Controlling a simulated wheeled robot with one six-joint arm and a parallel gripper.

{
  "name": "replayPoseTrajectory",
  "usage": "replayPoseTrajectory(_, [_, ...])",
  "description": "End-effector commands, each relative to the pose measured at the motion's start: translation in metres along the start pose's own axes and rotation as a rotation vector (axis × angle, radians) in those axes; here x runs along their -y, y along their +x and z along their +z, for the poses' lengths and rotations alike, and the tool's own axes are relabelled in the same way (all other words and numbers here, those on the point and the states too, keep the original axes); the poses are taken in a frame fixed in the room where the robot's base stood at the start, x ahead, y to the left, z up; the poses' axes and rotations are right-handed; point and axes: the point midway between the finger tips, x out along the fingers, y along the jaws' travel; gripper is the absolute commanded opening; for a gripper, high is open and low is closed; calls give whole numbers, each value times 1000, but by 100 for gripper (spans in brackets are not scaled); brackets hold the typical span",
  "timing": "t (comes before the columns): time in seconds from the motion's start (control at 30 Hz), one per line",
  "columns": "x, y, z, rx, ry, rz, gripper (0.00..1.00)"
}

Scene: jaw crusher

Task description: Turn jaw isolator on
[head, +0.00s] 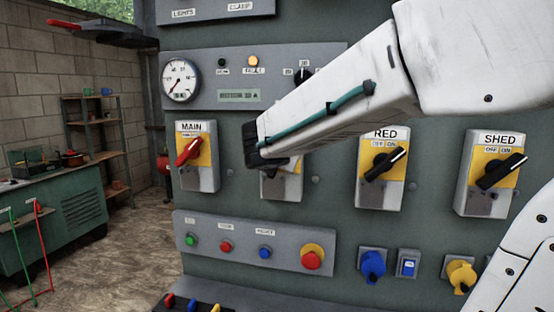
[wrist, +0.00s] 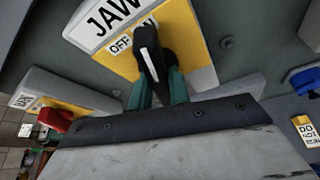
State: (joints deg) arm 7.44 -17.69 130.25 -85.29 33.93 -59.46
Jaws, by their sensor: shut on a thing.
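The jaw isolator is a grey box with a yellow plate and a JAW label (wrist: 100,22) in the wrist view. Its black handle (wrist: 150,52) has a white stripe and lies over the label between OFF and ON; its exact setting is hard to tell. My gripper (wrist: 157,88) is shut on this handle, with a teal finger on each side. In the head view my arm covers most of the jaw isolator (head: 281,190); only its lower part shows, and the handle is hidden there.
The MAIN isolator (head: 198,165) with a red handle stands left of it. The RED isolator (head: 382,185) and SHED isolator (head: 490,180) with black handles are to the right.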

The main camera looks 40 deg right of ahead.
Motion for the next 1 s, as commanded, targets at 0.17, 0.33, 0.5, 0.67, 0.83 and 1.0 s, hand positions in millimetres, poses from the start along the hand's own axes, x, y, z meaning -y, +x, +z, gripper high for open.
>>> replayPoseTrajectory(0.17, [1,0,-1,-1,139,58,0])
replayPoseTrajectory(0.33, [1,0,-1,-1,253,105,0])
replayPoseTrajectory(0.5, [1,0,-1,-1,339,140,0])
replayPoseTrajectory(0.67, [1,0,-1,-2,389,160,0])
replayPoseTrajectory(0.83, [1,0,-1,-1,415,171,0])
replayPoseTrajectory(1.0, [1,0,-1,-1,422,174,0])
